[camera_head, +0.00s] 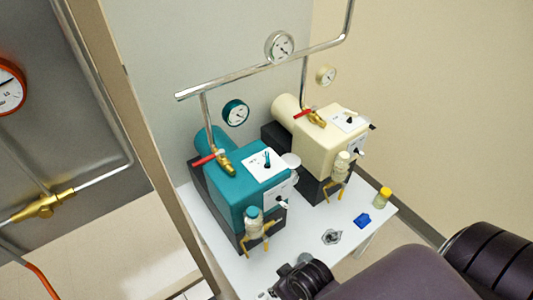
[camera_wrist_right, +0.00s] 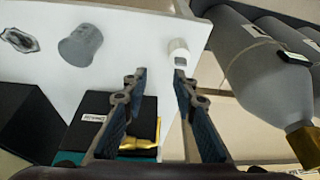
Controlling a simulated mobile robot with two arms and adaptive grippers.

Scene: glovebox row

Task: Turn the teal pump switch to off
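The teal pump (camera_head: 235,190) stands on the white table in the head view, left of a cream pump. A white plate (camera_head: 263,163) on its top carries a small switch (camera_head: 267,159) with a teal lever. A second white plate with a small pale lever (camera_head: 282,205) is on its front; I cannot read its markings. In the right wrist view my right gripper (camera_wrist_right: 160,105) is open with nothing between its fingers. In the head view my right arm comes in at the lower right, its dark end near the table's front edge, apart from the pump. My left gripper is out of view.
The cream pump (camera_head: 330,140) stands close on the right. A blue item (camera_head: 362,220) and a yellow-capped jar (camera_head: 382,197) lie on the table (camera_head: 315,222). Grey cylinders (camera_wrist_right: 255,75) show in the wrist view.

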